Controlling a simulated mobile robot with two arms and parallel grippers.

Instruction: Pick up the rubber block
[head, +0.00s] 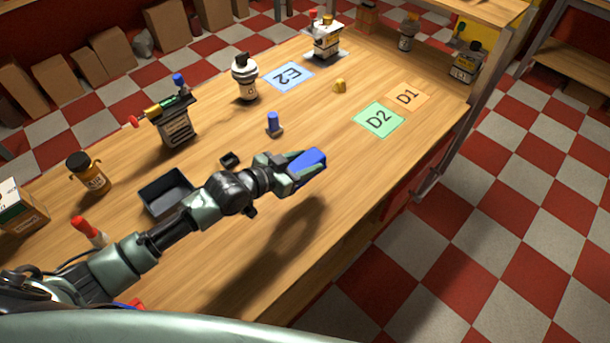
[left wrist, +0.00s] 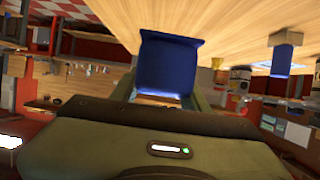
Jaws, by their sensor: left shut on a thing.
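A blue block (head: 309,163), which looks like the rubber block, is held between the fingers of my left gripper (head: 296,168). In the head view it is above the wooden table, with the arm's shadow on the table below and to the right. My right gripper is not in view.
Bottles and racks stand along the far side.

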